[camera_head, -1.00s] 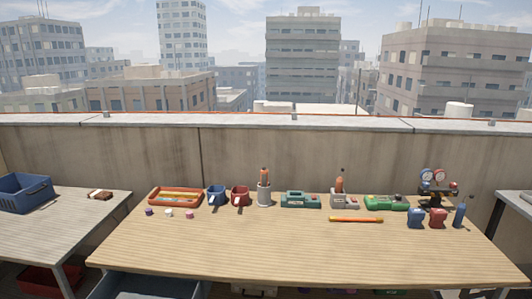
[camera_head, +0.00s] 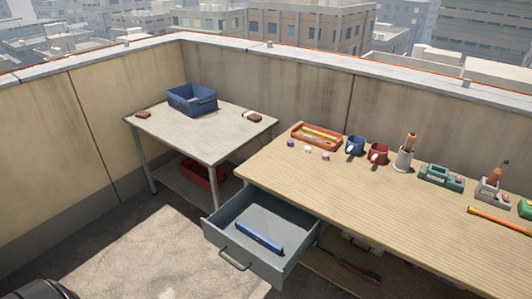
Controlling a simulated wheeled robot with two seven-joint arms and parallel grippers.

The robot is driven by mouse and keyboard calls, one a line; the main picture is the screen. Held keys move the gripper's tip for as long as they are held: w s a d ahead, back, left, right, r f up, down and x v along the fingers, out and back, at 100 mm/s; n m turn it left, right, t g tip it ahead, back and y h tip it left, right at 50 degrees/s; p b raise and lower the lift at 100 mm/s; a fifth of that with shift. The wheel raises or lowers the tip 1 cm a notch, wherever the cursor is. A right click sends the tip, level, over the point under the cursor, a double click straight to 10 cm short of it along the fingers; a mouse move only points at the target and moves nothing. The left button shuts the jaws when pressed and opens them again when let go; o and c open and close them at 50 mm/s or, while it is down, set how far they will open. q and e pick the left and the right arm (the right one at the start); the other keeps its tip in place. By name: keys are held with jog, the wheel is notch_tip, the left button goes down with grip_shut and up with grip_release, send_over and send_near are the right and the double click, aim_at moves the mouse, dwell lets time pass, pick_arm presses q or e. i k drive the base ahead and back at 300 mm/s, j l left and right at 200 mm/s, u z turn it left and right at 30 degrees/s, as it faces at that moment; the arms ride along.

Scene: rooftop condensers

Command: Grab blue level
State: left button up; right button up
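A blue level (camera_head: 259,236) lies in an open grey drawer (camera_head: 225,232) at the left front of the wooden workbench (camera_head: 375,205). The level is a long blue bar with a darker edge, lying slanted across the drawer floor, with bare floor around it. Neither of my grippers shows in the head view.
A side table (camera_head: 222,135) at the left holds a blue crate (camera_head: 192,99), with a red bin (camera_head: 204,173) on its lower shelf. An orange tray (camera_head: 317,136), mugs and several tools stand along the bench's back. The bench's front is clear. Open floor (camera_head: 150,245) lies left of the drawer.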

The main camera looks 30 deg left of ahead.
aim_at(258, 238)
jog(key=u, duration=1.2)
